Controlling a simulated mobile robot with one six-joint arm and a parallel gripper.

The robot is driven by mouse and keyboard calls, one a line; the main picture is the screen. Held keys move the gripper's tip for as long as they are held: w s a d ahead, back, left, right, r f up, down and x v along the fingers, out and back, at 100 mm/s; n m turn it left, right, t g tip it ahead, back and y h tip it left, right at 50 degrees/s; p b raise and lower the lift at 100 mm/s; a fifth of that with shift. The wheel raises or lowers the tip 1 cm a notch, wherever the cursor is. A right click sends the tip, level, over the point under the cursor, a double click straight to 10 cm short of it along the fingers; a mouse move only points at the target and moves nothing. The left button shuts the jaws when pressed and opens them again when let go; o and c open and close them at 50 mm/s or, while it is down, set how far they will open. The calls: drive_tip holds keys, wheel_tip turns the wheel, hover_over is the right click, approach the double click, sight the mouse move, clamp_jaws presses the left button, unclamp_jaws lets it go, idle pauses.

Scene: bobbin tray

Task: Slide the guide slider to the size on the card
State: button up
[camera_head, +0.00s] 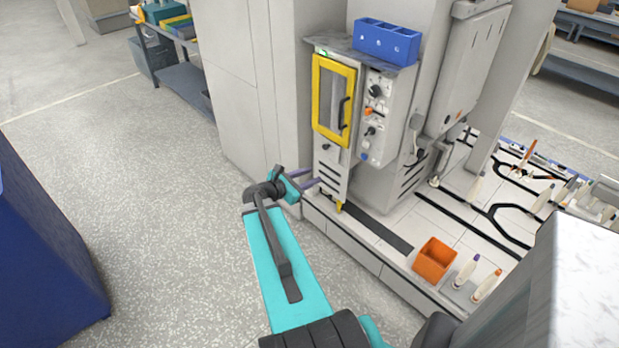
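The grey machine (385,110) stands right of centre, with a yellow-framed window door (333,97) and a knob panel (375,120). My gripper (316,177) is at the lower left of its front, by the narrow slotted panel (331,172) under the door. Its two slim fingers point right at this panel with a gap between them. I cannot tell whether they touch it. A small yellow piece (339,206) shows at the panel's foot. I cannot make out which part is the guide slider, and no readable size card shows.
A blue holder (386,41) sits on top of the machine. An orange bin (435,259) and several bobbins (487,286) stand on the low platform at right. A dark blue block (40,250) is at left. The floor (150,190) between is clear.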

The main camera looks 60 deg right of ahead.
idle(0.4)
drive_tip(key=d+r+n+h+p, duration=0.25)
drive_tip(key=d+r, duration=0.25)
drive_tip(key=r, duration=0.3)
drive_tip(key=g+p, duration=0.2)
approach(366, 111)
drive_tip(key=a, duration=0.5)
drive_tip(key=shift+w+f+m+h, duration=0.15)
drive_tip(key=shift+w+m+h, duration=0.15)
drive_tip(key=shift+h, duration=0.15)
drive_tip(key=shift+d, duration=0.1)
drive_tip(key=shift+w+p+x, duration=0.2)
drive_tip(key=shift+p+x, duration=1.95)
drive_tip(key=shift+x, duration=4.75)
drive_tip(key=shift+f, duration=0.1)
clamp_jaws()
